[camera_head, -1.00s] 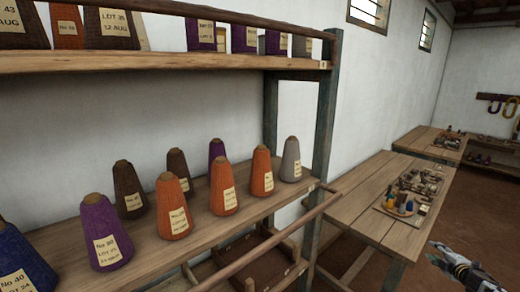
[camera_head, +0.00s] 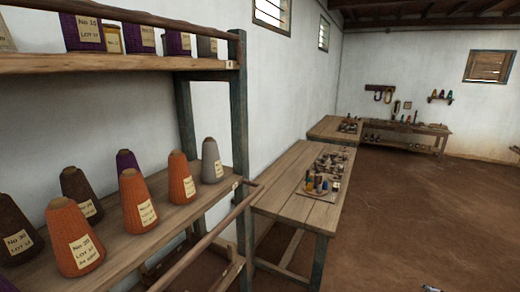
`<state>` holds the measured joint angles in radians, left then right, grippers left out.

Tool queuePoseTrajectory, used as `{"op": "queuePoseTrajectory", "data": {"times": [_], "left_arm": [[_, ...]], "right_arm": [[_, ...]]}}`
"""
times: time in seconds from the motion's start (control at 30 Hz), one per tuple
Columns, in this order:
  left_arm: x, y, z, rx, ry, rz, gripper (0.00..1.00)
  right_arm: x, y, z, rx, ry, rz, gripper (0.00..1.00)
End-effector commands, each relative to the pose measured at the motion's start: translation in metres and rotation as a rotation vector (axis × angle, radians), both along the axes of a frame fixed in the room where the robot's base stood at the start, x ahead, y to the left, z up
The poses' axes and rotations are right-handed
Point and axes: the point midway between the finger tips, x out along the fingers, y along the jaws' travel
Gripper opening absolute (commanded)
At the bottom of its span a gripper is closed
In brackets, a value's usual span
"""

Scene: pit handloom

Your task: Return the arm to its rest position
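Only a small grey tip of what looks like my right gripper (camera_head: 431,288) shows at the bottom edge, right of the middle. The rest of it is cut off by the frame, so I cannot tell whether it is open or shut. It is over the bare brown floor, apart from the shelf and tables. My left gripper is not in view.
A wooden rack (camera_head: 240,120) with labelled yarn cones, such as an orange cone (camera_head: 72,240) and a grey cone (camera_head: 212,162), stands at left. A wooden table (camera_head: 275,195) carries a tray (camera_head: 318,194) of small items. Brown floor (camera_head: 420,220) at right is open.

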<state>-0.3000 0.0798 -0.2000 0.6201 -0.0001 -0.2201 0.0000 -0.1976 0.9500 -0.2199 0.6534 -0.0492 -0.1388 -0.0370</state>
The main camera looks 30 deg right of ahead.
Motion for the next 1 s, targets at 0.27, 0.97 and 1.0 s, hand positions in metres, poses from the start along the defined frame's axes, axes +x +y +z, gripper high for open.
{"op": "queuePoseTrajectory", "data": {"times": [0.27,0.97,1.0], "left_arm": [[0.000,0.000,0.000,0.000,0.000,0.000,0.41],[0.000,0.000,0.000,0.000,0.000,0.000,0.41],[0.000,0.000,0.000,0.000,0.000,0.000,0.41]], "right_arm": [[-0.076,-0.017,-0.010,-0.014,0.076,-0.118,0.42],[-0.137,0.116,-0.139,0.188,0.113,-0.206,0.42],[-0.140,0.131,-0.150,0.208,0.114,-0.211,0.42]]}}
